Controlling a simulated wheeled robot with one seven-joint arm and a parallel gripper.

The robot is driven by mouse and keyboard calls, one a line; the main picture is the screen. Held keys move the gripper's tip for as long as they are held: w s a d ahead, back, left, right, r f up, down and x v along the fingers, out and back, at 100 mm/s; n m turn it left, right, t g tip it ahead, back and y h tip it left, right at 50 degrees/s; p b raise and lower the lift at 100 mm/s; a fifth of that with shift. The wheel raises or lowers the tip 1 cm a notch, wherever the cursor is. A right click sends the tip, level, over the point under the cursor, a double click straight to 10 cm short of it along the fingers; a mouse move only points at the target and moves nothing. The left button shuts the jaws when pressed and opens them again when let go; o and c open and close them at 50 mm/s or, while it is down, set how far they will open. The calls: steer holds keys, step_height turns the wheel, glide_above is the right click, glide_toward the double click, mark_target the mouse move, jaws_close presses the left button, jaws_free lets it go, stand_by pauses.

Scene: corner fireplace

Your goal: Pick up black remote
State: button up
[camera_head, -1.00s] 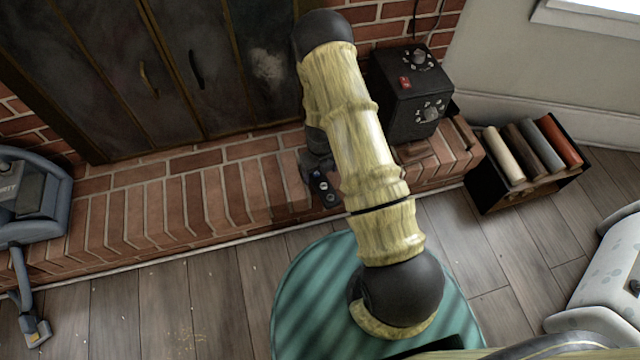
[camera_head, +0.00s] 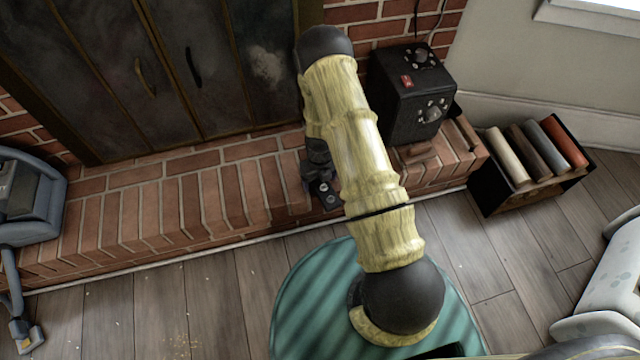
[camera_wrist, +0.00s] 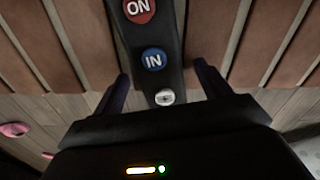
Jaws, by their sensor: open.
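The black remote (camera_wrist: 152,35) lies on the brick hearth in the wrist view, with a red ON button, a blue IN button and a small white button. Its top end runs out of that picture. My gripper (camera_wrist: 160,85) is open, with one dark finger on each side of the remote's near end. I cannot tell whether the fingers touch it. In the head view the near end of the remote (camera_head: 325,193) shows at the hearth's front edge, and my arm hides the rest. My gripper (camera_head: 318,180) is mostly hidden there too.
A black heater-like box (camera_head: 412,95) stands on the hearth right of my arm. A crate of rolls (camera_head: 490,195) sits on the floor at right. A blue-grey vacuum (camera_head: 35,200) is at left. The brick hearth (camera_head: 150,205) left of my arm is clear.

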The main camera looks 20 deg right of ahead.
mark_target(320, 182)
steer(key=shift+c, duration=0.5)
steer(key=c, duration=1.1)
steer(key=shift+r, duration=0.1)
steer(key=shift+c, duration=0.2)
step_height(320, 182, up, 10)
steer(key=p, duration=0.4)
steer(key=shift+p, duration=0.35)
